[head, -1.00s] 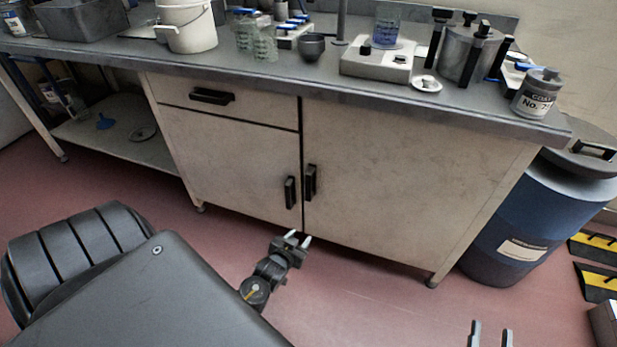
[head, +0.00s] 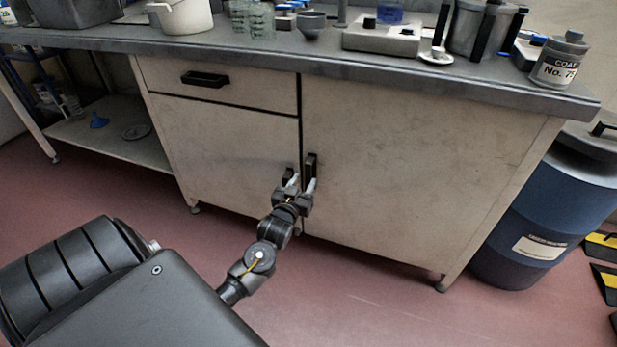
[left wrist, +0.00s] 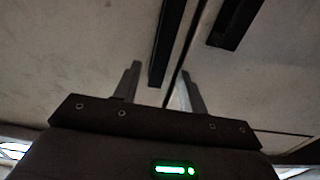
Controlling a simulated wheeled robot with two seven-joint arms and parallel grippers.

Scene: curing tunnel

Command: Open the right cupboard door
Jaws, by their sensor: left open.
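The right cupboard door (head: 410,165) is a shut beige panel with a black upright handle (head: 311,162) near its left edge. The left door (head: 220,148) is also shut, and its black handle (head: 287,174) is partly hidden by my gripper. Contact cannot be told.
A drawer (head: 230,90) sits above the left door. The worktop (head: 440,85) overhangs the doors and carries jars and beakers. A blue drum (head: 525,220) stands beside the cupboard's right side. The red floor (head: 370,295) before the right door is clear.

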